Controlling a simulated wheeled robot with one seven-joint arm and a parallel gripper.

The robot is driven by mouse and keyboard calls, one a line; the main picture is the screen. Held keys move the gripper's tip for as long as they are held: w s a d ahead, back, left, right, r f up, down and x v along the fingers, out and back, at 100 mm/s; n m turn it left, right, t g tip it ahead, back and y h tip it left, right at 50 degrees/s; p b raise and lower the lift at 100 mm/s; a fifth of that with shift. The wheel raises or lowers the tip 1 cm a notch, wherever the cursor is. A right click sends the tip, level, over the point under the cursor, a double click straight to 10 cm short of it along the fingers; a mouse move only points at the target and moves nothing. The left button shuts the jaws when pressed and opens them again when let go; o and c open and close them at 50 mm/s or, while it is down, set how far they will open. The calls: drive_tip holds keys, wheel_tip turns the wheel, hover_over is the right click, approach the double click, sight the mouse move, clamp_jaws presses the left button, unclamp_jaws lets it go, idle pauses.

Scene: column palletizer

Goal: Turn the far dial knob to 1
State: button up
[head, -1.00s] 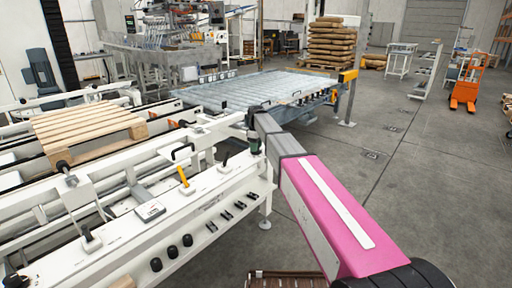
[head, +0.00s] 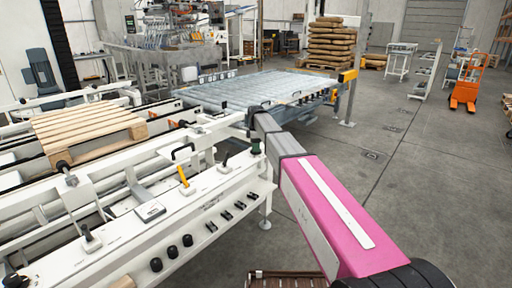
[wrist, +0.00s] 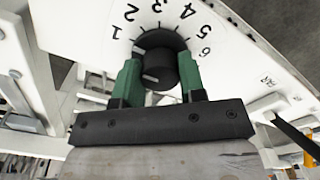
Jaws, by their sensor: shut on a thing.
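The far dial knob (wrist: 157,70) is dark and round in the wrist view, on a white panel. A printed scale from 1 to 6 curves around its upper side, with 1 at the upper left. My gripper (wrist: 160,75) has its green fingers on the left and right of the knob and is shut on it. A pale mark shows low on the knob's face; I cannot tell surely which number it points at. In the head view my gripper (head: 256,145) is at the far end of the white control panel (head: 120,238), and the knob is hidden there.
A yellow-handled lever (head: 183,176) and other black-handled levers stand on the panel. Several black knobs line its front face. A wooden pallet (head: 85,128) lies on the conveyor at left. A roller conveyor (head: 255,88) lies behind.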

drive_tip(key=o, duration=0.9)
drive_tip(key=shift+r, duration=0.15)
wheel_tip(320, 180, up, 11)
drive_tip(key=shift+f, duration=0.2)
drive_tip(key=s+d+f+m, duration=0.6)
drive_tip(key=s+f, duration=0.3)
drive_tip(key=s, duration=0.2)
drive_tip(key=s+d+f+m, duration=0.6)
drive_tip(key=s+d+f, duration=0.3)
drive_tip(key=s, duration=0.2)
drive_tip(key=s+d+f+m, duration=0.6)
drive_tip(key=s+d+f, duration=0.2)
drive_tip(key=s, duration=0.4)
drive_tip(key=shift+d+f, duration=0.2)
drive_tip(key=shift+f, duration=0.65)
